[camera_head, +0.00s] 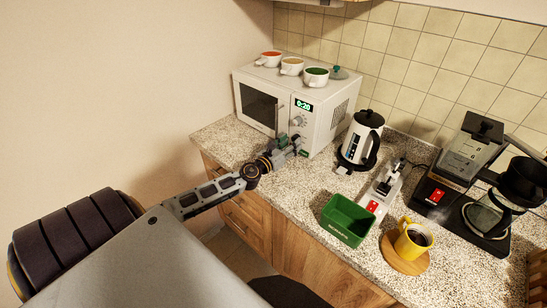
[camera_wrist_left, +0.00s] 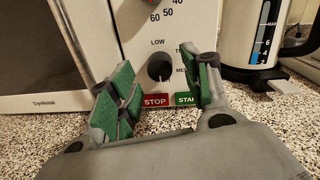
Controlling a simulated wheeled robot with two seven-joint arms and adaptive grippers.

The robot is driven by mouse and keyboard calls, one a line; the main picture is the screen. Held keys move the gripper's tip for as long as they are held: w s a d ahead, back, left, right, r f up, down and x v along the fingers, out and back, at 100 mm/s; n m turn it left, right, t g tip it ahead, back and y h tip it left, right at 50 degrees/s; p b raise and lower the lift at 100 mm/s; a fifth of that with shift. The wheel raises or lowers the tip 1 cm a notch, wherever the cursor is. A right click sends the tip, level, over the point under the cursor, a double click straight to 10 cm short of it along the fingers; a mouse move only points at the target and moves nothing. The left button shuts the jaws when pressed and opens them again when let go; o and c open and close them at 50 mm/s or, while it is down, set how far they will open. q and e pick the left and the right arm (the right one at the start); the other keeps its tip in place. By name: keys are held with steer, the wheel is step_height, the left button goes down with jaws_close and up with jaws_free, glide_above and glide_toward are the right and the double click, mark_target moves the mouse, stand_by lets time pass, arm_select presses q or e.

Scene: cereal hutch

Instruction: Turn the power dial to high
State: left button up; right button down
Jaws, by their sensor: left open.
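The white microwave (camera_head: 321,112) stands on the counter against the tiled wall, its green display reading 0:20. In the left wrist view, the dark round power dial (camera_wrist_left: 160,67) sits on its panel, with LOW printed at its upper left and partly hidden words at its right. I cannot tell which setting it points to. My left gripper (camera_head: 290,143) is in front of the lower control panel. In the left wrist view, the gripper (camera_wrist_left: 163,85) is open and empty, its green-padded fingers either side of the dial and apart from it. My right gripper is out of view.
A red STOP button (camera_wrist_left: 155,100) and green START button (camera_wrist_left: 186,99) lie below the dial. Several cups, including a green-filled one (camera_head: 316,76), stand on the microwave. A kettle (camera_head: 361,137) stands to its right. A green bin (camera_head: 346,221) and yellow mug (camera_head: 413,241) are nearer the front.

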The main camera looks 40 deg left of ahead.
arm_select(q)
steer(key=shift+s+a, duration=0.15)
steer(key=shift+s, duration=5.1)
